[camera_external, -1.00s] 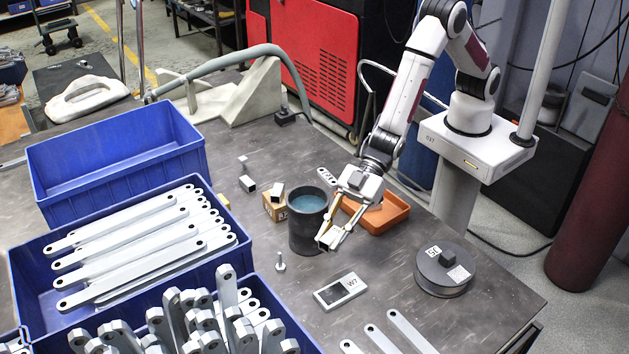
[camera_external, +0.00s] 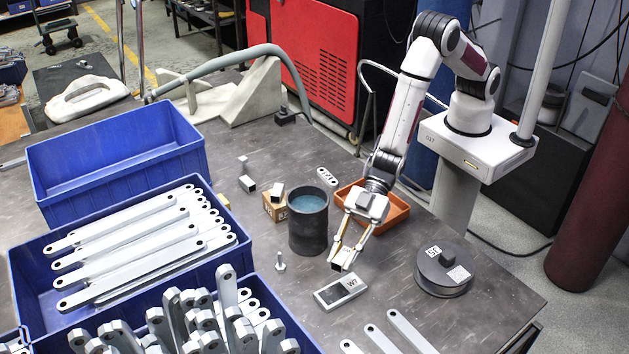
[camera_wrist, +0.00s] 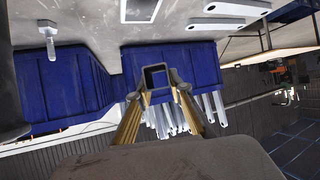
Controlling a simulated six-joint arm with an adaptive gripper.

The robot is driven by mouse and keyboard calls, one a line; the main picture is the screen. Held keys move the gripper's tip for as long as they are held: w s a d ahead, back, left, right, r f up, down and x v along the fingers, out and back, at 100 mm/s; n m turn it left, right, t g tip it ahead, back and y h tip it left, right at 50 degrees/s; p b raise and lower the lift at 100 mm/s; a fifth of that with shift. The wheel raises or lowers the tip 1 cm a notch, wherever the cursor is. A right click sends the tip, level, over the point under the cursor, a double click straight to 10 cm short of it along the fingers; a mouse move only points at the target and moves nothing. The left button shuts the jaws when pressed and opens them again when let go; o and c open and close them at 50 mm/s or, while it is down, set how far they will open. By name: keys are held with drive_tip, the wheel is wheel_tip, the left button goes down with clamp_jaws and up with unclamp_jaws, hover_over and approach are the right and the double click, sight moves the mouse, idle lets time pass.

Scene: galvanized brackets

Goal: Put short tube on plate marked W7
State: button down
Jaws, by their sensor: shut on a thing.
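My gripper (camera_external: 346,262) is shut on a short square tube (camera_external: 338,266), held above the table with its open end showing. In the wrist view the tube (camera_wrist: 157,78) sits between the fingertips, its hollow end facing the camera. The plate marked W7 (camera_external: 341,290) is a light grey block with a dark recess, flat on the table just below and in front of the held tube. The plate also shows at the top of the wrist view (camera_wrist: 141,10). The tube is apart from the plate.
A dark cylindrical pot (camera_external: 308,232) stands left of my gripper, with an upright bolt (camera_external: 281,262) near it. A round dark weight (camera_external: 443,272) is to the right. An orange tray (camera_external: 398,216) lies behind. Blue crates of brackets (camera_external: 30,290) fill the left. Flat bars lie in front.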

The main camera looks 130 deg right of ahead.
hover_over(341, 290)
drive_tip(key=shift+d+f, duration=0.1)
drive_tip(key=shift+f, duration=3)
drive_tip(key=shift+f, duration=1.9)
drive_tip(key=shift+f, duration=0.15)
drive_tip(key=c, duration=1.8)
unclamp_jaws()
drive_tip(key=shift+r, duration=0.2)
drive_tip(key=shift+v, duration=6)
